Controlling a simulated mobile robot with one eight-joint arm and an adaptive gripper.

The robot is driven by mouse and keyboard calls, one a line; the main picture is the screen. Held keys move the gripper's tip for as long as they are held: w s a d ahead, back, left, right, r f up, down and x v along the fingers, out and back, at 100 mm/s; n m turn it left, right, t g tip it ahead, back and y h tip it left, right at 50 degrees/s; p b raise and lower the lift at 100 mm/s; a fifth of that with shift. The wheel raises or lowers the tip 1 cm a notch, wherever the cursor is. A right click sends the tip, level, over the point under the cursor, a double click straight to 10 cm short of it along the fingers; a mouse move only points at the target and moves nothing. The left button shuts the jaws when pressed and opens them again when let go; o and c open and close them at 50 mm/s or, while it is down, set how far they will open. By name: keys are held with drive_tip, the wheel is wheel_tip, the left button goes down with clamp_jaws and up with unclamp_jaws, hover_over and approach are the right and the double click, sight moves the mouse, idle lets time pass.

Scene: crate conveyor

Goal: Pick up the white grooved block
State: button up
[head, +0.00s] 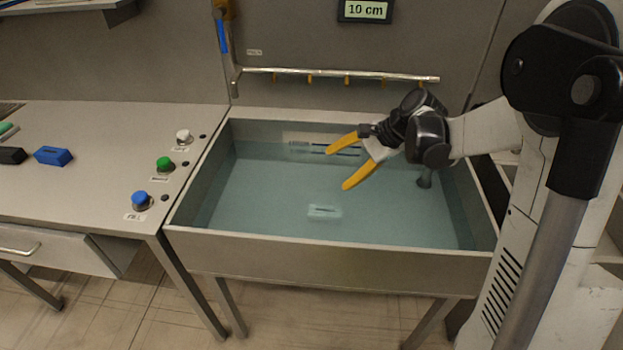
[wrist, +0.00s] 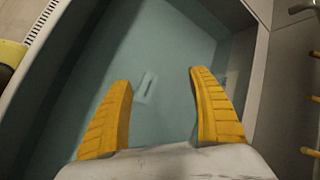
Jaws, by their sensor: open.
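The white grooved block (head: 324,211) lies in the water-filled basin, towards its near side, with a dark groove along its top. It looks pale through the water. The block also shows in the wrist view (wrist: 147,88), ahead of my gripper and between the lines of its fingers, nearer the left one. My gripper (head: 345,161) has two yellow fingers spread wide and empty, above the basin, up and to the right of the block in the head view. The open fingers also show in the wrist view (wrist: 160,78), apart from the block.
The metal basin (head: 330,247) has raised walls all around. A table (head: 80,185) at left carries a blue block (head: 53,156) and white, green and blue buttons (head: 142,200). A rail (head: 340,74) with yellow hooks is on the wall behind. A display reads 10 cm (head: 366,10).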

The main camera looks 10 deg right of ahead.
drive_tip(key=w+d+f+m+y, duration=0.3)
drive_tip(key=w+d+f+m, duration=0.15)
drive_tip(key=f, duration=0.45)
drive_tip(key=m+y, duration=0.3)
approach(325, 214)
drive_tip(key=shift+w+d+f, duration=0.25)
drive_tip(key=shift+w+d, duration=0.25)
drive_tip(key=shift+w, duration=0.3)
drive_tip(key=shift+s+f+m, duration=0.1)
drive_tip(key=shift+f+m, duration=0.15)
drive_tip(key=shift+f, duration=0.1)
drive_tip(key=b+x, duration=0.4)
drive_tip(key=x, duration=0.6)
drive_tip(key=shift+a+f, duration=0.25)
drive_tip(key=shift+a, duration=0.1)
drive_tip(key=c, duration=1.5)
